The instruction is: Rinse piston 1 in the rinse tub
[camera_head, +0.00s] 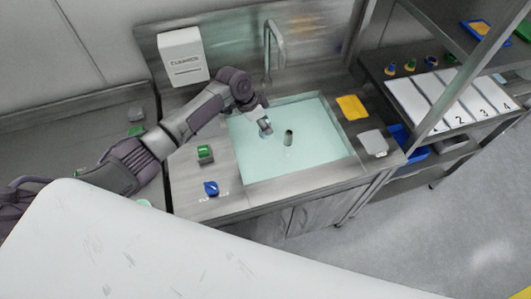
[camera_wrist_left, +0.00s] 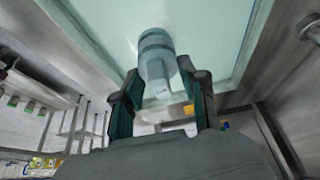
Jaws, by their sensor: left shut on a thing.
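The rinse tub (camera_head: 300,158) is a sink basin filled with pale green-blue water. My left gripper (camera_head: 260,116) reaches over its far left part. It is shut on a grey metal piston (camera_head: 265,126), whose lower end points down toward the water. In the left wrist view the piston (camera_wrist_left: 157,50) is a ribbed cylinder held between the dark green fingers of my left gripper (camera_wrist_left: 160,80), with the tub water beyond. I cannot tell whether the piston's end touches the water, nor read a number on it. My right gripper does not show.
A faucet (camera_head: 274,42) rises behind. A green item (camera_head: 205,153) and blue item (camera_head: 211,188) sit on the left counter. A yellow cloth (camera_head: 352,107) and numbered mat (camera_head: 450,100) lie right.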

